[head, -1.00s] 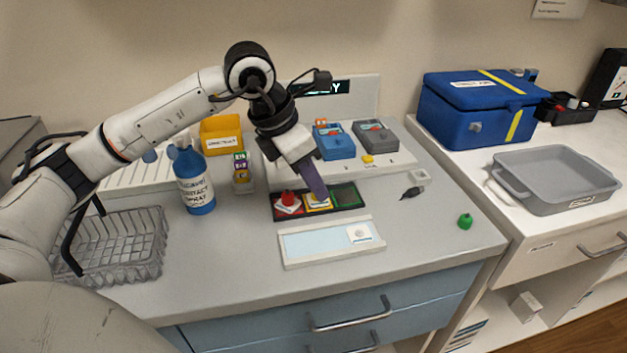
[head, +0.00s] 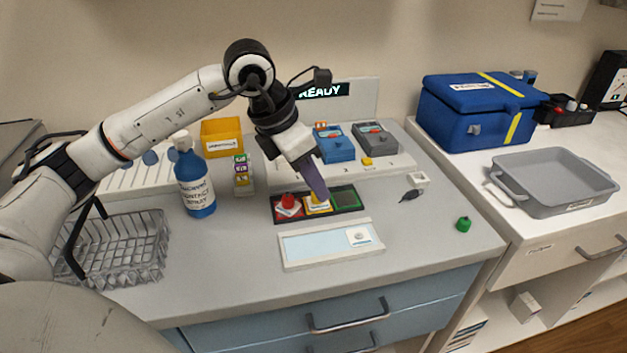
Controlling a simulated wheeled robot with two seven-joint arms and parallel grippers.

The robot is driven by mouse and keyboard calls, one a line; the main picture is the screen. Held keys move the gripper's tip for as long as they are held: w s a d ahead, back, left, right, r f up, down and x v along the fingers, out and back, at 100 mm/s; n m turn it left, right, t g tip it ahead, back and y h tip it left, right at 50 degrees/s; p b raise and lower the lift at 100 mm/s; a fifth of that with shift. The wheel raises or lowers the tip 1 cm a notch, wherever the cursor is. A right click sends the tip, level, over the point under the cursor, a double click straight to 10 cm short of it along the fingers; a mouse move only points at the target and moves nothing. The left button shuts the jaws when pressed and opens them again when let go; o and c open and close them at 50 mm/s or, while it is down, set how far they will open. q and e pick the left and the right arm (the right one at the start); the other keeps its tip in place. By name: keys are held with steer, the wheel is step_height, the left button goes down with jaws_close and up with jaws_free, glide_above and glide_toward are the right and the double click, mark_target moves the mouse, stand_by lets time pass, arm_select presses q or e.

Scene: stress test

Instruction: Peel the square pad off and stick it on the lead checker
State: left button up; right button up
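The small white square pad (head: 358,236) lies at the right end of a pale blue strip in a white frame (head: 310,245) on the bench. A blue device (head: 335,146) and a grey device (head: 376,139) stand on the white unit behind; I cannot tell which is the lead checker. My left gripper (head: 320,196) points down with purple fingers at the yellow middle section of a black tray (head: 348,212), behind the pad. Its fingers overlap in this view, so their opening and any contact are unclear. My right gripper is not in view.
A spray bottle (head: 195,180), wire basket (head: 120,250) and yellow bin (head: 222,137) stand to the left. A green weight-like object (head: 463,224) and a dark small item (head: 411,195) lie to the right. The bench front is clear. A grey tub (head: 553,180) sits on the right counter.

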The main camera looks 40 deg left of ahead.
arm_select(q)
steer(key=shift+r+p, duration=0.95)
steer(key=shift+r, duration=0.45)
steer(key=o, duration=0.6)
steer(key=shift+c, duration=0.2)
steer(key=shift+r+p, duration=1.15)
steer(key=shift+r, duration=0.4)
